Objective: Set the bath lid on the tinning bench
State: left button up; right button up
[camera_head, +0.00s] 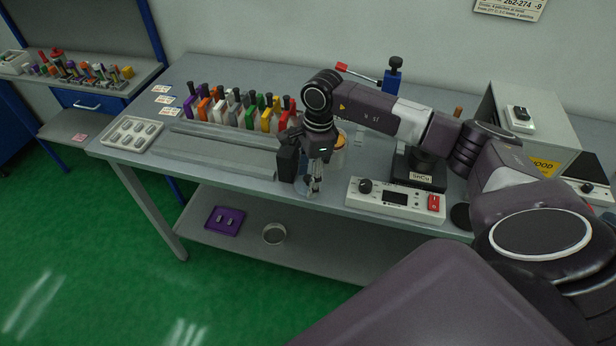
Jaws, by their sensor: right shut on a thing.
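The tinning bench (215,155) is a long grey table against the wall. My right gripper (314,188) points down at the bench's front edge, left of the white control box. It is shut on a small pale grey thing, which I take to be the bath lid; the fingers hide most of it, and I cannot tell whether it touches the bench. A dark block labelled SnCu (419,178), apparently the solder bath, stands behind the control box, partly under my right arm. My left gripper is not in view.
The control box (395,200) has a red switch. A pale tray (130,134) lies at the left end. The lower shelf holds a purple tray (225,221) and a round dish (274,234).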

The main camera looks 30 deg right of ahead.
jog(key=shift+f, duration=0.1)
dwell(0.7)
jog(key=shift+f+b, duration=0.3)
jog(key=shift+b, duration=0.25)
jog(key=o, duration=1)
jog(key=shift+o, duration=0.5)
jog(key=o, duration=0.5)
jog(key=shift+c, duration=0.2)
jog(key=shift+r, duration=0.15)
jog(key=shift+r+p, duration=1.9)
jog(key=shift+r, duration=1.6)
